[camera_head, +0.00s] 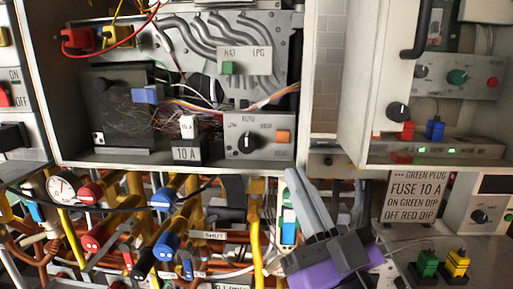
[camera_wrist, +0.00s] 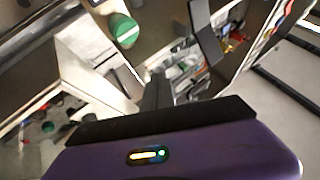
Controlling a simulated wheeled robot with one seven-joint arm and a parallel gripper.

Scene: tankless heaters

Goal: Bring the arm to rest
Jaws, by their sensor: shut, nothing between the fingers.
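My gripper (camera_head: 293,178) is in the lower middle of the head view, with a purple body and grey fingers pointing up and slightly left. The fingers lie side by side, shut and empty. They are in front of the strip below the cabinets, right of a yellow pipe (camera_head: 256,235). From this view I cannot tell how far the fingertips are from the cabinet edge. In the wrist view the purple body (camera_wrist: 170,155) fills the bottom, with a small lit indicator on it.
An open heater cabinet (camera_head: 180,162) with a dial and 10 A fuse fills the upper left. A second cabinet's open door (camera_head: 350,100) stands at right. Pipes with red valves (camera_head: 90,194) and blue valves (camera_head: 163,198) crowd the lower left. A fuse sign (camera_head: 414,196) hangs at lower right.

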